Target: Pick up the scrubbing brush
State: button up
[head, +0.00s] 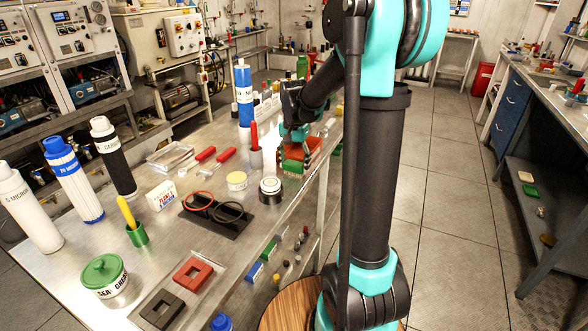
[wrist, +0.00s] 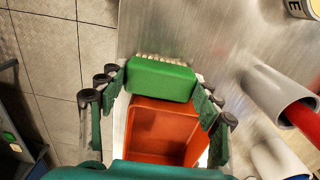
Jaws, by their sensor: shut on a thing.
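The scrubbing brush is a green block (wrist: 160,80) with pale bristles along its far edge in the wrist view. My gripper (wrist: 155,88) is shut on it, with a finger against each side. In the head view the green brush (head: 292,167) shows low under my gripper (head: 296,142), at the front of an orange-red bin. I cannot tell whether the bristles touch the metal surface.
The open orange bin (wrist: 165,130) is right beside the brush. A grey cup (head: 255,157) with a red-handled tool stands to its left. A black-and-white jar (head: 270,189) and a cream-lidded tub (head: 237,181) stand nearer. The bench edge is close on the right.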

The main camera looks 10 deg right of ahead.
aim_at(294, 163)
jog(key=shift+c, duration=0.4)
notch_tip(294, 163, up, 20)
dwell(0.5)
